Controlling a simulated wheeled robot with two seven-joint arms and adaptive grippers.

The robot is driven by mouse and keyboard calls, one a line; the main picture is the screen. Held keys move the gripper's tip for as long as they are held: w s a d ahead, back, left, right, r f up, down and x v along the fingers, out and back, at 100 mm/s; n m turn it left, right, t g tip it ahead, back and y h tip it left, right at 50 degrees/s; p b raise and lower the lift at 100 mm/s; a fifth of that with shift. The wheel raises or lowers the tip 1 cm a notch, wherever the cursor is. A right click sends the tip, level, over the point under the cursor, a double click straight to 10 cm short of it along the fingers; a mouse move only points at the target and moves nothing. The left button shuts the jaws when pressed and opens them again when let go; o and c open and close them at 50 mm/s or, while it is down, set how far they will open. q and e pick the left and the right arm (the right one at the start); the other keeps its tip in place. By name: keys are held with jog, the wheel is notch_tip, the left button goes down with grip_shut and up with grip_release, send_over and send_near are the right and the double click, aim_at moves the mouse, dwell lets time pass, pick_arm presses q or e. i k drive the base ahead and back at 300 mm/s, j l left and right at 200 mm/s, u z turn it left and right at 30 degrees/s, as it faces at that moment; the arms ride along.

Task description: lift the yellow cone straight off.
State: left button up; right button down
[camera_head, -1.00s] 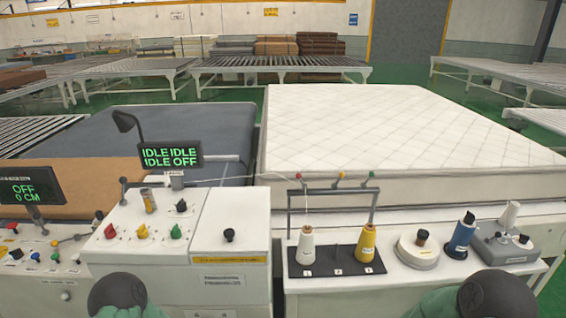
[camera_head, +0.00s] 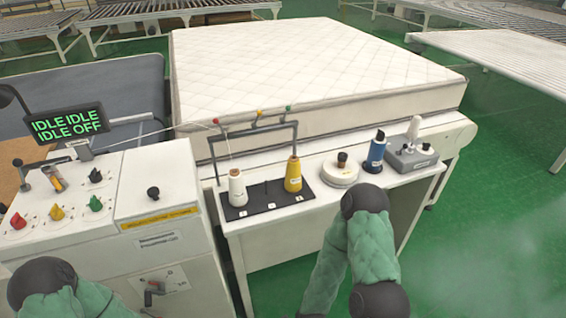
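The yellow cone (camera_head: 293,176) stands upright on the right-hand position of a black thread stand (camera_head: 264,207), on a white table. A white cone (camera_head: 237,188) stands on the left-hand position of the same stand. A thin bare peg stands between them. A grey frame (camera_head: 254,132) rises behind the cones, with red, yellow and green guides on top. Green-sleeved, black-jointed parts of my arms show at the bottom left and lower right. Neither of my grippers shows, and nothing of mine touches the yellow cone.
Right of the stand are a round white device (camera_head: 339,171) with a dark knob, a blue spool (camera_head: 376,152) and a grey unit (camera_head: 411,158) with a white cone. A control cabinet (camera_head: 160,200) stands left. A white mattress (camera_head: 310,65) lies behind. Green floor (camera_head: 500,220) is open at right.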

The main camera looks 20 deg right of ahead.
aim_at(292, 180)
jog(key=i+l+u, duration=0.15)
jog(key=l+u, duration=0.2)
jog(key=l, duration=0.35)
jog(key=l+u, duration=0.4)
jog(key=l, duration=0.3)
jog(key=l+u, duration=0.35)
jog(key=l, duration=0.35)
